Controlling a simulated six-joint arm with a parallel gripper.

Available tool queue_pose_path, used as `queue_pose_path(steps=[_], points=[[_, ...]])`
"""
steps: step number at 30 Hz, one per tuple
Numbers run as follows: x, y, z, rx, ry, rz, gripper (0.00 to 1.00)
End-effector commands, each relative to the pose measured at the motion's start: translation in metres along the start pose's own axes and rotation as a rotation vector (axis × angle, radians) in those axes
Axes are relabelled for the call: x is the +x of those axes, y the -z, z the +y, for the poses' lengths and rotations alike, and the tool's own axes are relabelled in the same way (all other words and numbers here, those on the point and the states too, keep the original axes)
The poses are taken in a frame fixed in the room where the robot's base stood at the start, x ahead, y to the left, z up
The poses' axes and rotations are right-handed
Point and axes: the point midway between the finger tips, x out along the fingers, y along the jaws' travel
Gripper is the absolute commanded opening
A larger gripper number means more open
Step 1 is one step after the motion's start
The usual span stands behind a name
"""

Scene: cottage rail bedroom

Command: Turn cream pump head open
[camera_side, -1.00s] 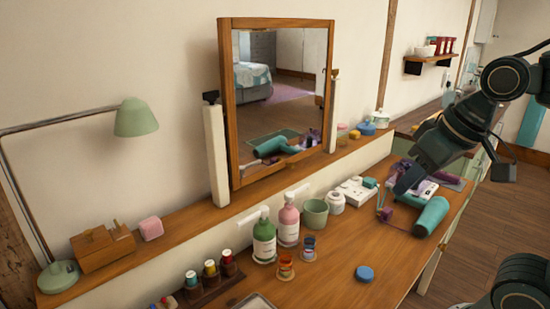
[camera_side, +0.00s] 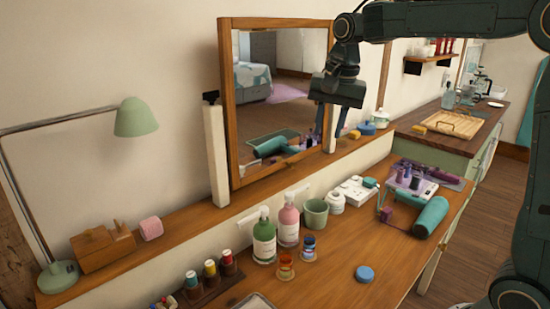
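A green bottle (camera_side: 264,240) and a pink bottle (camera_side: 289,222) stand upright side by side on the wooden dresser top. Both have white labels and small pump heads; the heads are too small to tell whether they are turned open. I cannot tell which bottle is the cream pump. My gripper (camera_side: 333,132) hangs in the air in front of the mirror's right edge, above and to the right of the bottles.
A green cup (camera_side: 315,212) and a white jar (camera_side: 336,202) stand right of the bottles, and two small jars (camera_side: 286,267) in front. A blue round lid (camera_side: 364,274) and a teal cylinder (camera_side: 431,217) lie further right. The mirror (camera_side: 228,110) stands behind. The dresser's front middle is clear.

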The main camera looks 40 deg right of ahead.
Motion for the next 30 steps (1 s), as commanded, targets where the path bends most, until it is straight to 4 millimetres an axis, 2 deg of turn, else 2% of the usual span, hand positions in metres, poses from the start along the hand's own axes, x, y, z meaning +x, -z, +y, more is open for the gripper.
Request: queue_pose_path(steps=[1, 9, 18, 24, 30], points=[[0.008, 0.010, -0.007, 0.042, -0.013, -0.009, 0.31], [0.046, 0.054, -0.035, 0.271, -0.075, -0.045, 0.31], [0.095, 0.094, -0.053, 0.502, -0.145, -0.072, 0.31], [0.113, 0.106, -0.058, 0.582, -0.168, -0.076, 0.31], [0.116, 0.108, -0.058, 0.595, -0.173, -0.078, 0.31]])
